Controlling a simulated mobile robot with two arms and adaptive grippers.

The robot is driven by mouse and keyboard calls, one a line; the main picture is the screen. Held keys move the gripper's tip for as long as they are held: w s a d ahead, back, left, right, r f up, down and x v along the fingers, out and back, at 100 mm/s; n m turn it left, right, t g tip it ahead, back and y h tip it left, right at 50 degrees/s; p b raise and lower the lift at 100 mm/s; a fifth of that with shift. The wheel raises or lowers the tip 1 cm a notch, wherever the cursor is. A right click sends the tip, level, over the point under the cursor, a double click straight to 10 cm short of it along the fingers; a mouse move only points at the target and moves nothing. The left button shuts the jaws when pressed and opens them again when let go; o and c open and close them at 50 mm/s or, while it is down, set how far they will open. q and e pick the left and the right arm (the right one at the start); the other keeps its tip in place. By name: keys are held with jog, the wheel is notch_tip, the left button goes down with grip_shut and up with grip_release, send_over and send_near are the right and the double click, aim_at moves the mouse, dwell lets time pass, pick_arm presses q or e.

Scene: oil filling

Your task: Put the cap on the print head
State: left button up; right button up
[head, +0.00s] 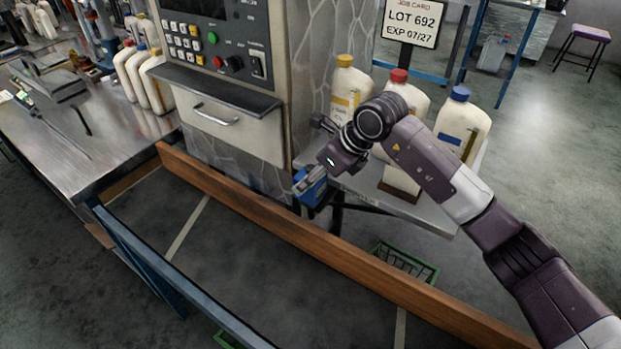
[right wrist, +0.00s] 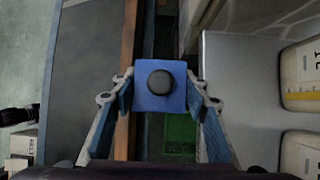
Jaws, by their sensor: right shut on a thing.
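My right gripper (head: 307,179) is in front of the lower right corner of the grey machine, beside the side table. It is shut on a blue block (head: 313,194). In the right wrist view the blue block (right wrist: 146,102) sits between the two fingers and has a dark round knob in its middle. I cannot tell whether this block is the cap or the print head. No other part that I can clearly name as cap or print head shows. My left gripper is not in view.
The machine's control panel (head: 216,45) and drawer (head: 228,128) stand left of my right arm. Bottles with yellow, red and blue (head: 462,122) caps stand on the side table (head: 425,212). A wooden rail (head: 255,208) runs below. A green crate (head: 405,262) is on the floor.

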jog(key=shift+f, duration=0.1)
dwell(0.6)
dwell(0.3)
jog(key=o, duration=1.2)
jog(key=v, duration=1.2)
jog(key=shift+s+f, duration=0.1)
